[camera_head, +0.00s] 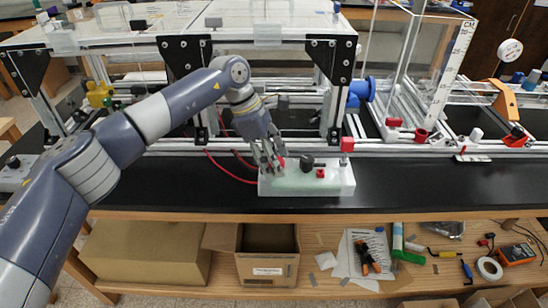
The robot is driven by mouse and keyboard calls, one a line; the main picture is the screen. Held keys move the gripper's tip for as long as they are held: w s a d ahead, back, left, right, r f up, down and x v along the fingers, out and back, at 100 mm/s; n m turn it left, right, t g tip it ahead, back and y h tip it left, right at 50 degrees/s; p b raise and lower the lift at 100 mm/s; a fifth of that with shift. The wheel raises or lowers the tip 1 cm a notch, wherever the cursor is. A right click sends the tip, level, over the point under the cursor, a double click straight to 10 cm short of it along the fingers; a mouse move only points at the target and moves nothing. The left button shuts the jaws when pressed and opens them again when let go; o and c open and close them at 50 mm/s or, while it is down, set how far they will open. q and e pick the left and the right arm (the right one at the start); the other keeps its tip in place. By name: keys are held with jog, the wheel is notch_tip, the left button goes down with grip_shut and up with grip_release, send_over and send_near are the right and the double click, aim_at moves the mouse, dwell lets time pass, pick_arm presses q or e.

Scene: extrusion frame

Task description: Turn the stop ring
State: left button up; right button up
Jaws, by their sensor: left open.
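A pale box (340,180) stands on the black bench top near its front edge, in the middle of the view. A black knob (307,163) and a small red part (320,173) show on it. Another red part (281,161) shows beside my gripper's fingers, partly covered by them. I cannot tell for certain which part is the stop ring. My left gripper (269,165) is open and points down over the left end of the box, left of the black knob. Whether its fingers touch anything is unclear. My right gripper is not in view.
A metal extrusion frame (240,39) with black brackets stands behind the box. Red cables (231,173) run behind my gripper. A clear measuring tank (430,60) stands at right. The bench front (440,190) right of the box is clear. A lower shelf holds cardboard boxes (150,250) and tools.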

pick_arm(q)
jog(key=v, duration=1.2)
jog(key=shift+d, duration=0.1)
